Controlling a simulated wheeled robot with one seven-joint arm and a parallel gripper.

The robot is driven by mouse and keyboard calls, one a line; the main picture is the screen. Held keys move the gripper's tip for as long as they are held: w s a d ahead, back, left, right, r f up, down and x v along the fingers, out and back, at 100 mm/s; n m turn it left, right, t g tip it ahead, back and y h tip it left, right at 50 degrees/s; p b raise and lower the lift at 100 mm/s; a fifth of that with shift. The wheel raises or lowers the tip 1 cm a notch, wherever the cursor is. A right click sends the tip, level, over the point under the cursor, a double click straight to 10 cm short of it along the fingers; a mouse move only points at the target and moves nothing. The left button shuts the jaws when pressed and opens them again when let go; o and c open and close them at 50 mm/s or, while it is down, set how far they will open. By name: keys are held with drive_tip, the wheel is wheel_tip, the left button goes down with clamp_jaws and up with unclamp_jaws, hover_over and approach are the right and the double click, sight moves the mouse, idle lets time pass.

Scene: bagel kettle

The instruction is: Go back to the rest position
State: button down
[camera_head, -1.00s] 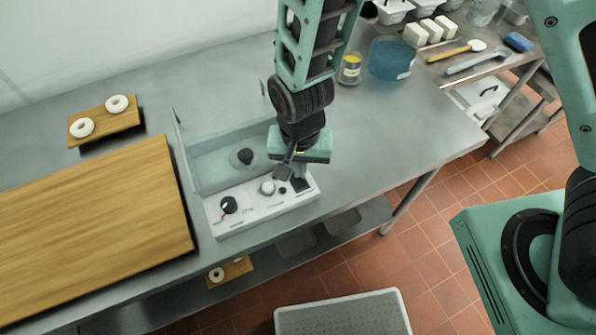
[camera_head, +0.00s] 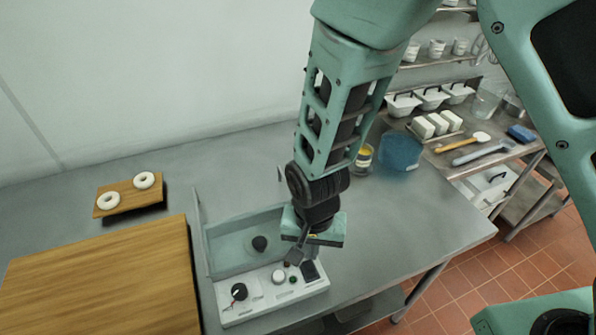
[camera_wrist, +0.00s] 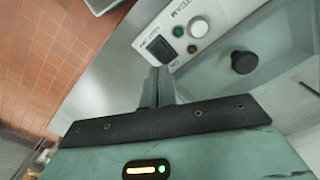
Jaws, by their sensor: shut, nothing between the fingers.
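My gripper (camera_head: 294,257) hangs over the right part of a kettle unit with a white control panel (camera_head: 262,297) and a pale green tank (camera_head: 228,246). Its fingers are together and hold nothing. In the wrist view my gripper (camera_wrist: 157,84) points toward the panel, beside a dark rocker switch (camera_wrist: 160,48). A green indicator (camera_wrist: 177,31) and a white button (camera_wrist: 198,28) sit near that switch. I cannot tell whether the fingertips touch the panel. A black knob (camera_head: 260,243) stands inside the tank.
A small board (camera_head: 127,207) with two white bagels is at the left, behind a large wooden board (camera_head: 110,275). The steel table (camera_head: 430,225) is clear to the right.

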drive_tip(key=s+d+r+n+b, duration=0.8)
drive_tip(key=s+r+n+b, duration=0.2)
drive_tip(key=s, duration=0.1)
drive_tip(key=shift+n+y, duration=0.3)
drive_tip(key=shift+s, duration=0.1)
idle(0.6)
